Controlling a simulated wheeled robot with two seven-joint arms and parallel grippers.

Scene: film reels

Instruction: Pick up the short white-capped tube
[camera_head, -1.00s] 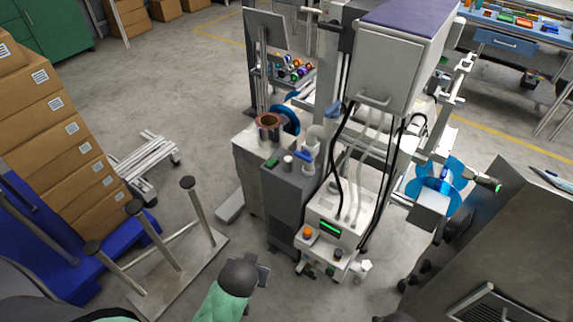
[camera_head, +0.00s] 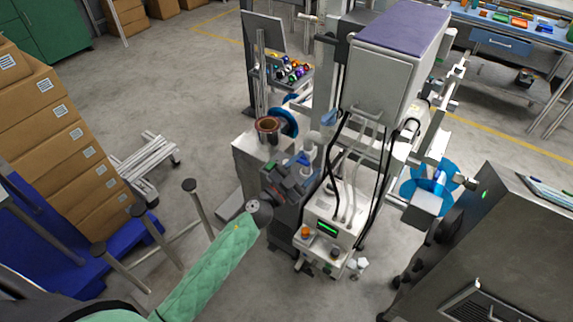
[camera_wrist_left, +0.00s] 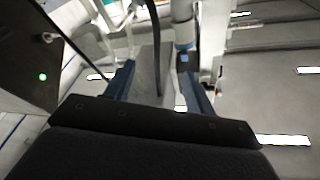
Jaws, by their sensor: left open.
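My left gripper (camera_head: 284,176) is over the top of the dark grey cabinet (camera_head: 285,222) in front of the machine. Its jaws are open, and nothing shows held between them. The short white-capped tube cannot be made out in the head view now; the gripper covers the spot where a small white cap showed earlier. In the left wrist view, the two fingers (camera_wrist_left: 162,86) are spread apart. A pale upright tube (camera_wrist_left: 182,30) with a blue band stands beyond them, near the right finger; I cannot tell whether it is the short tube. My right gripper is out of view.
A blue handle (camera_head: 304,158) and a white pipe (camera_head: 311,140) stand close to the gripper. Black hoses (camera_head: 331,165) hang to the right, by the control box (camera_head: 335,215). A copper-coloured cylinder (camera_head: 268,127) stands behind. Metal posts (camera_head: 197,205) rise at the left.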

